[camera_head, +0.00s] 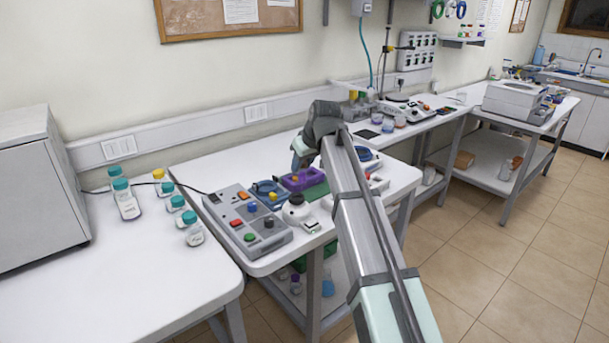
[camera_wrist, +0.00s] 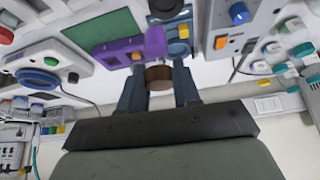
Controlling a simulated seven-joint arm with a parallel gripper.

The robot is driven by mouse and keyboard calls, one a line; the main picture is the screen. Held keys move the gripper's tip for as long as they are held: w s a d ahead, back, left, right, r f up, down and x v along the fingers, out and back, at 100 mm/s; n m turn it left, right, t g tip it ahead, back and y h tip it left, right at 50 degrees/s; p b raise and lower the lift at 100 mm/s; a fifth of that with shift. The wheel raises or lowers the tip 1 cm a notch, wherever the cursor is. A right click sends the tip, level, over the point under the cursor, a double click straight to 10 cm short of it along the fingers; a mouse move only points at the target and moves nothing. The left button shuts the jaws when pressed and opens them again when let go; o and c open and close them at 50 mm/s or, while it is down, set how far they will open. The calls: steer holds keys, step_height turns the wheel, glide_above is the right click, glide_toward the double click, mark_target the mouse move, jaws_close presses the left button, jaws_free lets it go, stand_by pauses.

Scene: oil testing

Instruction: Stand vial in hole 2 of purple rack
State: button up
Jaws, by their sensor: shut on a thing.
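The purple rack (camera_head: 298,182) lies on the white bench in the head view, beside a green panel. It also shows in the wrist view (camera_wrist: 115,52), just beyond my fingers. My gripper (camera_wrist: 158,84) is shut on a small round brown-topped thing, which I take to be the vial (camera_wrist: 159,75). Its lower part is hidden, and I cannot tell whether it touches the rack. In the head view my gripper (camera_head: 298,163) is low over the bench at the rack's left end. The vial cannot be made out there, and the rack's holes are unclear.
A grey control box (camera_head: 247,220) with coloured buttons stands left of the rack, with a round white device (camera_head: 296,208) in front. Several teal-capped bottles (camera_head: 129,205) stand on the left bench. The front of that left bench is clear.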

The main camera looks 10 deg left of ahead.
steer(key=w+f+m, duration=0.1)
steer(key=w+f, duration=0.1)
steer(key=w, duration=2)
steer(key=shift+m+h, duration=0.3)
steer(key=shift+d+f, duration=0.2)
steer(key=shift+f, duration=2.15)
steer(key=shift+d+f, duration=0.2)
steer(key=shift+f, duration=2.1)
steer(key=shift+f, duration=0.1)
steer(key=o, duration=1)
steer(key=shift+o, duration=0.2)
steer(key=v, duration=1.2)
steer(key=shift+s, duration=0.2)
